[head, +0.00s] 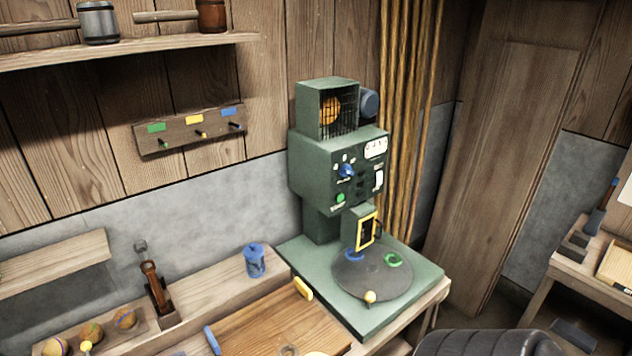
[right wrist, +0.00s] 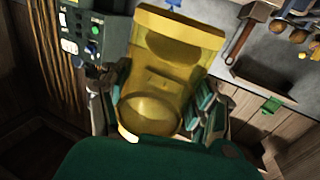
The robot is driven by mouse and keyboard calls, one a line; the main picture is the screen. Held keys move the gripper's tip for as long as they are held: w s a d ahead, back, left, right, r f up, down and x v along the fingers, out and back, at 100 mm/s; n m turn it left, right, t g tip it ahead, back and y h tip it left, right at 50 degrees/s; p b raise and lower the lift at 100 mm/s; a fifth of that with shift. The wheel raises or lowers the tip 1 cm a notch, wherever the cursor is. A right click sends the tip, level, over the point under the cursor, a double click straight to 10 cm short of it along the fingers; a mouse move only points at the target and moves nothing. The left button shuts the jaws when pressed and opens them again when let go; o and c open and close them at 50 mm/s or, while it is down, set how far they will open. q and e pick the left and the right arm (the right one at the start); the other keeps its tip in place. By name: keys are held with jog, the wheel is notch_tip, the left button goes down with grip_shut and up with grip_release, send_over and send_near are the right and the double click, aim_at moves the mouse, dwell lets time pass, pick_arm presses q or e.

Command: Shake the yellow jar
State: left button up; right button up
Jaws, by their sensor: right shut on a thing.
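The yellow jar (right wrist: 168,72) is large in the middle of the right wrist view, translucent, with a round end facing the camera. My right gripper (right wrist: 155,105) is shut on it, with a finger on each side. The jar is tilted in that view, and I cannot tell what is inside it. The jar and my right gripper do not show in the head view. My left gripper is in neither view.
A green machine (head: 338,170) with a round plate stands at the bench's right end. A blue jar (head: 254,262) is left of it. A wooden board (head: 270,328) lies in front. A shelf (head: 130,50) hangs upper left. A door (head: 510,150) is at right.

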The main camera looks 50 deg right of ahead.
notch_tip(320, 180, up, 3)
jog(key=shift+r+p, duration=0.1)
jog(key=shift+p, duration=0.85)
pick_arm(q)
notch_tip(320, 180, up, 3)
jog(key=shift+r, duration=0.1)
pick_arm(e)
jog(key=shift+f, duration=0.25)
notch_tip(320, 180, down, 7)
jog(key=b, duration=0.5)
jog(key=shift+f, duration=0.1)
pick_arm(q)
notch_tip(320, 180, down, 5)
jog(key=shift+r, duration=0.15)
